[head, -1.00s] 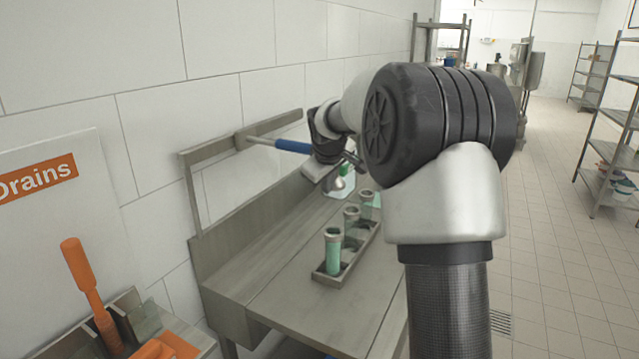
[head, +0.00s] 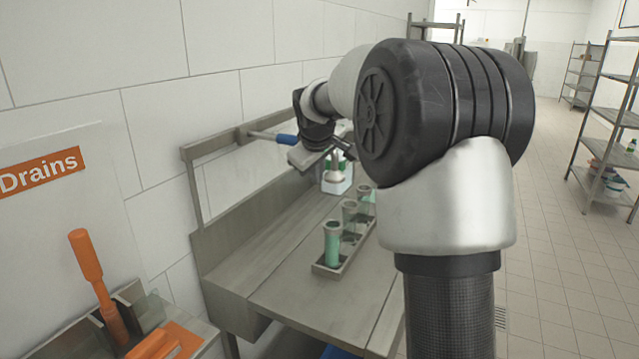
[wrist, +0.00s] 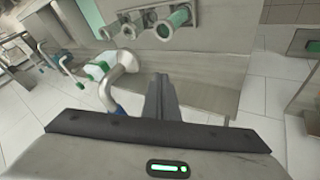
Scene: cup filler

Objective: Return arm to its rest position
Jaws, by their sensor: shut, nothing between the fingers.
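My gripper shows in the wrist view (wrist: 160,97) with its fingers together and nothing between them. In the head view my arm reaches over the steel bench (head: 285,295), and my wrist is near the wall-side rail; the fingertips are too small and partly hidden there to make out. Below and beyond my wrist stands a white container with green parts (head: 337,182), which also shows left of the fingers in the wrist view (wrist: 97,70).
A narrow rack (head: 322,268) with several green-filled cups (head: 332,243) stands on the bench. An orange-handled tool (head: 85,255) stands at lower left. Shelving (head: 610,120) stands at right, with open tiled floor (head: 550,250) between.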

